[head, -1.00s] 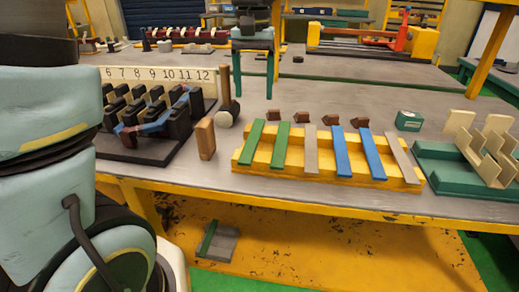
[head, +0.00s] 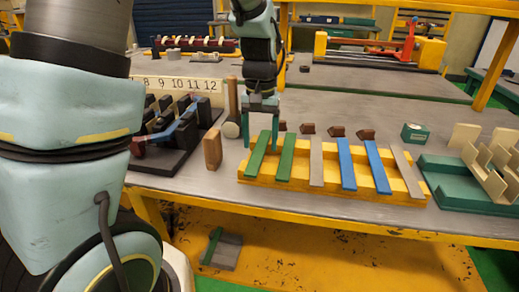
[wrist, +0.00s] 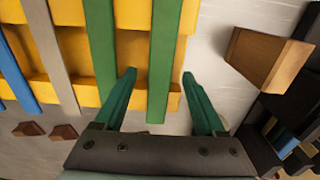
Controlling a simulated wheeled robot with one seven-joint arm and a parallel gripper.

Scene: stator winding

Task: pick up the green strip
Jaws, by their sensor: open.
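Two green strips lie side by side across the yellow stepped rack (head: 330,192), at its left end in the head view: the leftmost one (head: 257,156) and its neighbour (head: 285,160). In the wrist view the leftmost strip is the right-hand one (wrist: 164,55), and its neighbour (wrist: 101,45) is left of it. My gripper (head: 261,138) is open and empty, pointing down at the far end of the leftmost strip. In the wrist view its fingertips (wrist: 159,75) appear on either side of that strip. The remaining height above the strip is hard to tell.
Grey (head: 316,162) and blue strips (head: 347,164) share the rack. A wooden block (head: 212,150) and a mallet (head: 232,110) stand left of it. Small brown pieces (head: 337,131) lie behind it. A green tray (head: 450,185) stands at right, and a black slotted fixture (head: 180,140) at left.

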